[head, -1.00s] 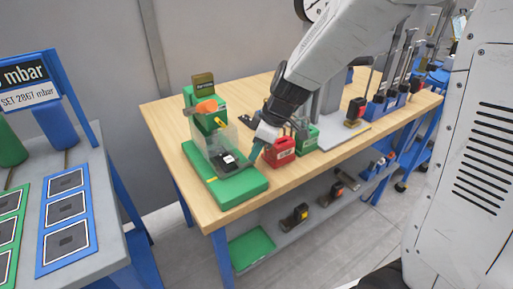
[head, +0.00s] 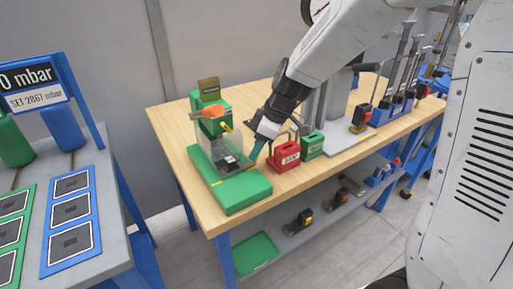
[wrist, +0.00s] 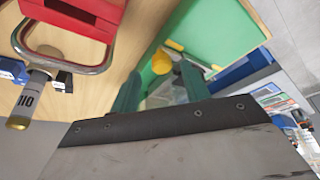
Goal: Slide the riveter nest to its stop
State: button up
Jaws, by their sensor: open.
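The green riveter (head: 212,125) stands at the left end of the wooden bench, on a green base (head: 245,192). Its clear guard (head: 208,150) surrounds part of the dark riveter nest (head: 229,163), which has a white patch on top. My gripper (head: 258,152) is open and empty, just right of the nest and guard, with teal fingers pointing down. I cannot tell whether a finger touches the nest. In the wrist view, my gripper (wrist: 158,88) has its fingers apart, with the clear guard (wrist: 165,92) and a yellow knob (wrist: 162,61) beyond; the nest is not clearly visible there.
A red box (head: 286,156) with a metal handle stands close to the right of my gripper, with a green box (head: 312,144) beside it. A grey plate (head: 345,138) lies further right. The bench's front edge (head: 300,183) is near; the bench left of the riveter is clear.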

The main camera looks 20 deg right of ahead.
jog(key=v, duration=0.6)
jog(key=shift+r, duration=0.3)
jog(key=shift+s+d, duration=0.1)
jog(key=s+d+r+m+h, duration=0.1)
jog(key=s+m, duration=0.3)
jog(key=s, duration=0.5)
jog(key=s+d+r+m+h, duration=0.1)
jog(key=s+d+r+m, duration=0.1)
jog(key=s, duration=0.7)
jog(key=s+d+r+m+h, duration=0.2)
jog(key=s+d+m, duration=0.2)
jog(key=s, duration=0.5)
jog(key=shift+m+g, duration=0.4)
jog(key=shift+m, duration=0.7)
